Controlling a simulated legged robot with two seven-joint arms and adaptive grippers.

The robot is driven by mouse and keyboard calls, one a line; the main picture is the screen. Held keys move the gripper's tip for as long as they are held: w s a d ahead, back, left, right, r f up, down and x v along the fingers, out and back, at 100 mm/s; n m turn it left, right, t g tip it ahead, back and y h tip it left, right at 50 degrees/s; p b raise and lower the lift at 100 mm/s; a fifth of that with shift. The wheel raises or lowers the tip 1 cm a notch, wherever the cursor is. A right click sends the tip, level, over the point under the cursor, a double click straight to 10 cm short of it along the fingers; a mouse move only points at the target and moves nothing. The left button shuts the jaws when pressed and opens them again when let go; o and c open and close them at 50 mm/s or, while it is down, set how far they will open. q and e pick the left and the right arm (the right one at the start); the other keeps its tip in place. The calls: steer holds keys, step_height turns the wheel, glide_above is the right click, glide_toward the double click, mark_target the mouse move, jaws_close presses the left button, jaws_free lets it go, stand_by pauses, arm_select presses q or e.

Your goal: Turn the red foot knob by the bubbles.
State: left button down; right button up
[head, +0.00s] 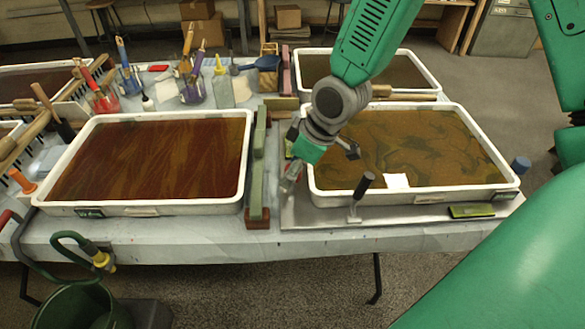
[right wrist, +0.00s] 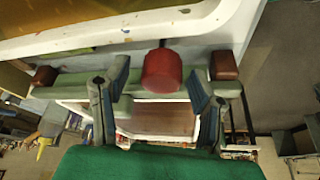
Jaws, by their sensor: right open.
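The red knob (right wrist: 162,72) shows in the right wrist view, by the white rim (right wrist: 200,25) of a tray. My right gripper (right wrist: 157,80) is open, with one finger on each side of the knob in that view; I cannot tell if either touches it. In the head view my right gripper (head: 319,166) is at the left side of the front right tray (head: 313,190), and the red knob cannot be made out there. A yellow-green strip (head: 472,211), perhaps a bubble level, lies at the front right; no bubbles can be made out. My left gripper is not in view.
A green rail (head: 258,160) with red-brown ends stands between the two front trays. The front left tray (head: 150,117) holds a dark red bath. A dark-handled tool (head: 363,185) stands in front of the right tray. A blue knob (head: 521,164) is at its right corner.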

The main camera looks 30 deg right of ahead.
steer(key=c, duration=1.1)
steer(key=shift+c, duration=0.2)
steer(key=shift+r+m, duration=0.1)
steer(key=shift+m, duration=0.3)
steer(key=m+h+p, duration=0.1)
steer(key=m+p, duration=0.1)
steer(key=m, duration=0.1)
steer(key=shift+h+p, duration=0.3)
steer(key=shift+p, duration=0.05)
steer(key=shift+m+t+h+p, duration=0.5)
steer(key=shift+m+p, duration=0.5)
steer(key=shift+m, duration=0.8)
